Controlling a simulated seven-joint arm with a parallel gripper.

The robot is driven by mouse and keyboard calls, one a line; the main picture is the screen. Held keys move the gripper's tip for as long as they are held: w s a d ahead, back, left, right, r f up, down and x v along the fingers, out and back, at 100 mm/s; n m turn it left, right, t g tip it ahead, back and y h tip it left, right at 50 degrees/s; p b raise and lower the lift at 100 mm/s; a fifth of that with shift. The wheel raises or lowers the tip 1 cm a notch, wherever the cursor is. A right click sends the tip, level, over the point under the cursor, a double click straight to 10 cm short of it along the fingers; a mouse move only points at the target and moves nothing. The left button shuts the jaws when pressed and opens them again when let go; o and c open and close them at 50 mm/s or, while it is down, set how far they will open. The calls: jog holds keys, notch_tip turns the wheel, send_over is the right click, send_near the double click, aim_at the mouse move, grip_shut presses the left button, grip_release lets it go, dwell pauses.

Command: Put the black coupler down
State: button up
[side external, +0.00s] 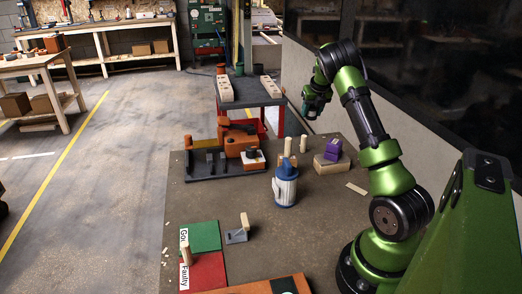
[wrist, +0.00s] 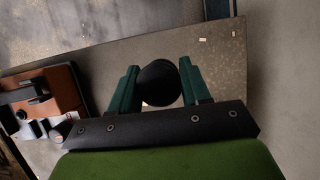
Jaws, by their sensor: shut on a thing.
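The black coupler (wrist: 158,85) shows in the wrist view as a dark round piece between the two green fingers of my gripper (wrist: 159,72). My gripper is shut on it, with a finger on each side. In the side external view my gripper (side external: 312,104) is raised above the far right part of the grey table (side external: 325,200). The coupler is too dark and small to make out there.
An orange and black fixture (side external: 238,143) stands at the table's far left. A blue and white canister (side external: 285,186) stands mid-table, with a purple piece on a wooden block (side external: 328,166) behind. Green (side external: 202,236) and red "Faulty" (side external: 207,271) mats lie front left.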

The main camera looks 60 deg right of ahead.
jog(key=w+a+n, duration=0.2)
jog(key=w+a, duration=0.4)
jog(key=a, duration=0.2)
jog(key=n+y, duration=0.6)
jog(key=n, duration=0.8)
send_over(211, 202)
jog(key=s, duration=0.1)
jog(key=f, duration=0.1)
jog(key=shift+t, duration=0.4)
jog(key=f, duration=0.6)
jog(key=d+f, duration=0.1)
jog(key=f, duration=0.3)
jog(key=shift+s, duration=0.1)
jog(key=shift+f, duration=0.1)
jog(key=o, duration=1)
